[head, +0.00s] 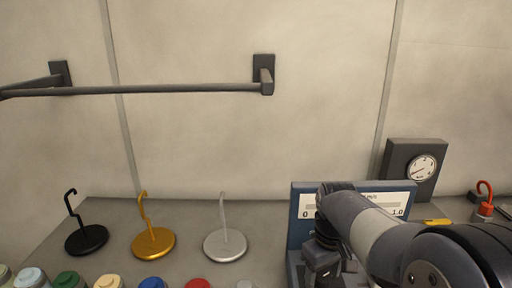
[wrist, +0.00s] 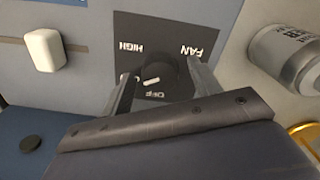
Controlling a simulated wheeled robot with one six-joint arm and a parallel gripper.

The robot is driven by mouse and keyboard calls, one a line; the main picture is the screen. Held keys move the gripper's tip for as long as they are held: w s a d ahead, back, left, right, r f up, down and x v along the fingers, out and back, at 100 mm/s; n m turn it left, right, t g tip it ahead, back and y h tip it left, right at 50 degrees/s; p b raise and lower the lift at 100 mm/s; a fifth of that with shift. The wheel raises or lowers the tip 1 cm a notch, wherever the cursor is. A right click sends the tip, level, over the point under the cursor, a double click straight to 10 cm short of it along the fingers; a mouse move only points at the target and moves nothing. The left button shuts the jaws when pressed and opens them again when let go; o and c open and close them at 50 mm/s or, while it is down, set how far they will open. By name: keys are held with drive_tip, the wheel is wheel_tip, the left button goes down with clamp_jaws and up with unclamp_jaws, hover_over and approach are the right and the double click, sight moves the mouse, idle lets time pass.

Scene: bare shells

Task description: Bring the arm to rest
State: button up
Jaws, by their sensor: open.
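My arm (head: 368,228) reaches in from the lower right of the head view, bent down in front of a blue-grey panel with a white scale marked 0 to 1.0 (head: 308,206). In the wrist view my gripper (wrist: 160,72) is open. Its two fingers stand on either side of a dark knob (wrist: 158,74) on a black plate lettered FAN, HIGH and OFF. I cannot tell whether the fingers touch the knob. In the head view the fingertips are hidden low in the picture.
Black (head: 87,239), gold (head: 154,242) and silver (head: 225,244) hook stands are left of the arm. A grey gauge box (head: 408,160) stands behind it at right, and a rail (head: 180,89) crosses the wall. The wrist view shows a white block (wrist: 44,49) and silver cylinder (wrist: 288,58).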

drive_tip(key=n+b, duration=0.1)
drive_tip(key=n, duration=0.2)
drive_tip(key=shift+f, duration=0.1)
drive_tip(key=shift+r+n, duration=0.35)
drive_tip(key=shift+n, duration=0.15)
wheel_tip(320, 180, up, 10)
drive_tip(key=shift+r+p, duration=0.2)
drive_tip(key=shift+p, duration=0.15)
